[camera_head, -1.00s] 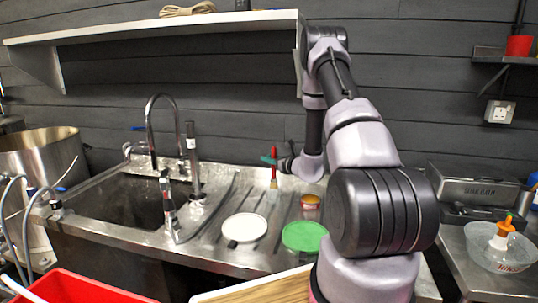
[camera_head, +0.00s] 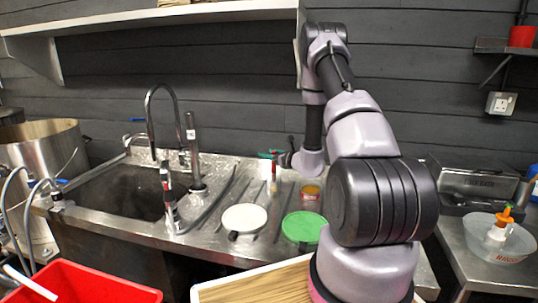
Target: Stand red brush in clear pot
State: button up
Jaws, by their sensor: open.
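The red brush (camera_head: 273,173) stands upright on the ribbed drainer of the steel sink, in the middle of the head view. It is small and its lower part looks pale; I cannot clearly make out a clear pot around it. My gripper (camera_head: 272,156), with green fingers, is at the brush's upper end, reaching in from the right. It is open, and I cannot tell whether its fingers touch the brush.
A white disc (camera_head: 244,218) and a green disc (camera_head: 303,227) lie on the drainer, with a yellow-topped tin (camera_head: 310,193) behind. The sink basin (camera_head: 118,195) and tap (camera_head: 150,120) are left. A clear bowl (camera_head: 498,240) holding a bottle stands right.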

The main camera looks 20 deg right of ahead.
jog(key=shift+s, duration=0.1)
jog(key=v, duration=1)
jog(key=shift+s, duration=0.3)
jog(key=shift+d, duration=0.1)
